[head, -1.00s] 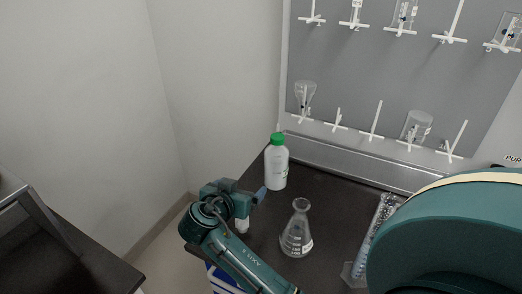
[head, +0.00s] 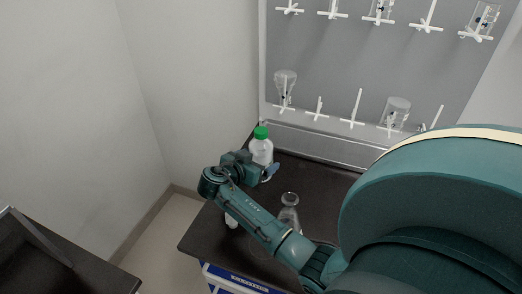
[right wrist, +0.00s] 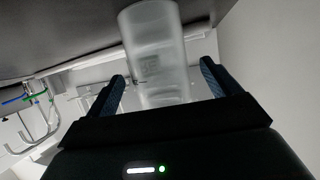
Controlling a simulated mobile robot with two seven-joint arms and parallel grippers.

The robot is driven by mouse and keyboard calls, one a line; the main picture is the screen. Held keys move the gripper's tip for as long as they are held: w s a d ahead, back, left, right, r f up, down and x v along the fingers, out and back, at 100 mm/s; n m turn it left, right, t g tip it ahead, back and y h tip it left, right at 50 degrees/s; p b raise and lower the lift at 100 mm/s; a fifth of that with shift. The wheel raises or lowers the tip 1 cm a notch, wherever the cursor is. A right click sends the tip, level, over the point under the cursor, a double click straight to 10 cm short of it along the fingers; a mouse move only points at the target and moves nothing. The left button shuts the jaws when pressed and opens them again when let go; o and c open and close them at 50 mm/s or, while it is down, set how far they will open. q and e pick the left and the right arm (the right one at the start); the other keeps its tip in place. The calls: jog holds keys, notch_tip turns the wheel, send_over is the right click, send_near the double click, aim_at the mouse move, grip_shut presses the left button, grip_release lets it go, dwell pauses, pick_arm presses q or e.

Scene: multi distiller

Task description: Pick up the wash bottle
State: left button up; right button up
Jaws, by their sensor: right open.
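The wash bottle, a whitish bottle with a green cap (head: 261,148), stands upright at the back left of the dark counter. My right gripper (head: 270,172) is open in front of it, and its fingers and wrist cover the bottle's lower part. In the right wrist view a frosted, translucent bottle body (right wrist: 155,45) lies between the two blue fingers (right wrist: 161,75), with room showing on both sides. The cap does not show there. My left gripper is not in view.
A glass flask (head: 289,212) stands on the counter (head: 318,185) just right of my right arm. A pegboard rack (head: 340,65) with glassware rises behind.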

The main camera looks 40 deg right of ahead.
jog(key=shift+x, duration=1.25)
jog(key=shift+c, duration=0.6)
jog(key=c, duration=0.7)
